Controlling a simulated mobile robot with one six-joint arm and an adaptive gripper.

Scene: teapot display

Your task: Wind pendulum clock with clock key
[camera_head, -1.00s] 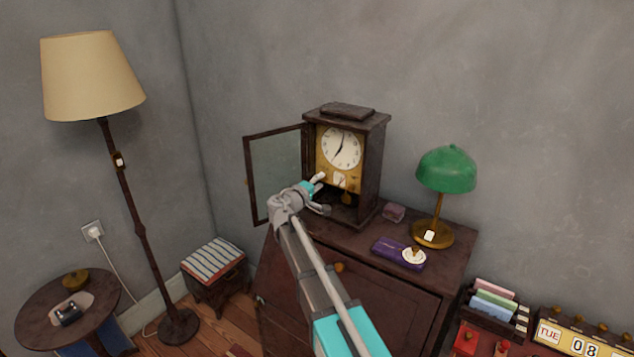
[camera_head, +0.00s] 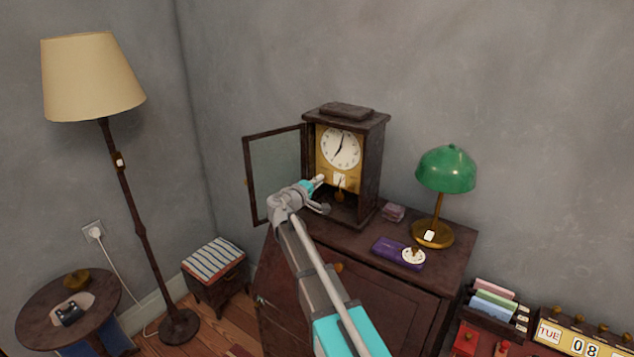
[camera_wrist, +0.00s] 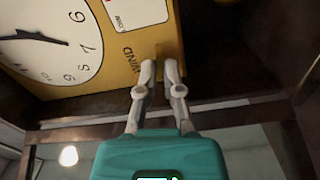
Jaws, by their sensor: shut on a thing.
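The pendulum clock (camera_head: 375,165) is a dark wooden case on the dresser, its glass door (camera_head: 275,175) swung open to the left. Its white dial (camera_head: 340,148) sits on a brass plate, with the pendulum bob (camera_head: 340,196) below. In the wrist view the dial (camera_wrist: 45,40) and the brass plate (camera_wrist: 115,75) marked WIND appear turned round. My gripper (camera_head: 321,181) is at the lower front of the plate; its fingertips (camera_wrist: 160,66) are close together beside the WIND lettering. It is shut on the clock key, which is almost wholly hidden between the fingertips.
The dresser top (camera_head: 365,233) also holds a green lamp (camera_head: 446,170), a purple case (camera_head: 390,250) with a pale round item, and a small pinkish box (camera_head: 393,212). A floor lamp (camera_head: 130,200) and striped stool (camera_head: 214,260) stand left. The open door is close to my gripper's left.

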